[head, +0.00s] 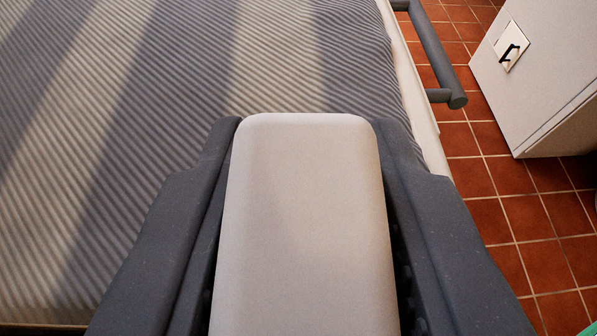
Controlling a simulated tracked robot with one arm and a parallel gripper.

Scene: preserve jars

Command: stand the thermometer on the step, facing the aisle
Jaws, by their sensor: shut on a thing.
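My gripper (307,128) is shut on a pale grey, smooth slab with rounded corners (303,220), one dark finger along each side. I take the slab to be the thermometer, but only a blank side faces the camera. No dial or display shows, and its lower end is cut off by the frame's bottom edge. The slab is in front of a ribbed surface with wide dark grey and beige stripes (110,120). I cannot tell whether it touches that surface. Nothing in view is clearly the step.
A pale edge (410,95) and a dark grey rail (435,50) run along the striped surface's right side. Beyond is a red tiled floor (490,195). A white cabinet (550,85) with a black hook on a plate (511,52) stands at upper right. A green bit (590,329) shows bottom right.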

